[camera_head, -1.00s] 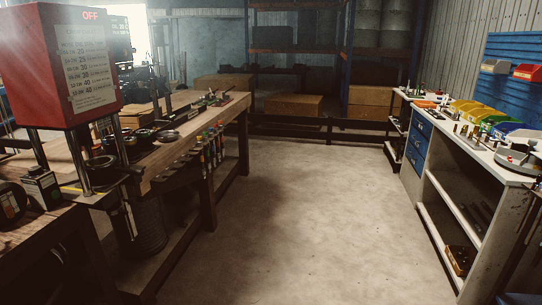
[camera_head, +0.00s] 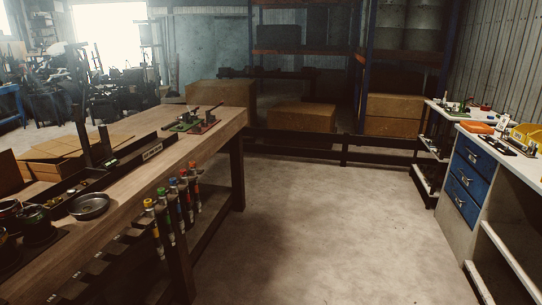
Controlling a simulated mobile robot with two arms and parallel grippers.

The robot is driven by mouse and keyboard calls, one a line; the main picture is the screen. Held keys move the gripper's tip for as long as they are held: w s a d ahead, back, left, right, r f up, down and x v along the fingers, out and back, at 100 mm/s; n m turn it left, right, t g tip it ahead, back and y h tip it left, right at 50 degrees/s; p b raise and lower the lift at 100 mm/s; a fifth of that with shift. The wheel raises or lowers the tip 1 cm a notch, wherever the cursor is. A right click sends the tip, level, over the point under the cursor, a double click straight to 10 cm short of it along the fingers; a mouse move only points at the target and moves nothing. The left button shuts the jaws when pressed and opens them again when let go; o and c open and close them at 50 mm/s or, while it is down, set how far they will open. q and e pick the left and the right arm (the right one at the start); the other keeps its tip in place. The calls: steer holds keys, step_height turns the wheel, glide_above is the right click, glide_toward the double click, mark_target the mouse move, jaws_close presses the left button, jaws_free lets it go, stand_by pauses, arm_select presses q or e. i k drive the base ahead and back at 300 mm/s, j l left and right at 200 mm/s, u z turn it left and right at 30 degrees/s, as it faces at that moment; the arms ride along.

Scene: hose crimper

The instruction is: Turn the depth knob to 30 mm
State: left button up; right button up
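No depth knob is in view, and the red crimper box with the printed chart is outside the head view. Neither of my grippers shows. The wooden workbench (camera_head: 215,128) runs along the left, with a round metal dish (camera_head: 89,206) on it. Dark round parts (camera_head: 38,226) stand at its near left end.
Several colour-capped tools (camera_head: 172,212) hang along the workbench's front side. A white bench with blue drawers (camera_head: 466,178) stands at the right. The concrete floor (camera_head: 320,230) between the benches is clear. Shelving with cardboard boxes (camera_head: 302,117) stands at the back.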

mark_target(194, 116)
steer(key=i+u, duration=0.1)
steer(key=i, duration=0.35)
steer(key=i+l+u, duration=0.15)
steer(key=i, duration=0.35)
steer(key=i+l+u, duration=0.1)
steer(key=i, duration=0.35)
steer(key=i+l+u, duration=0.1)
steer(key=i, duration=0.35)
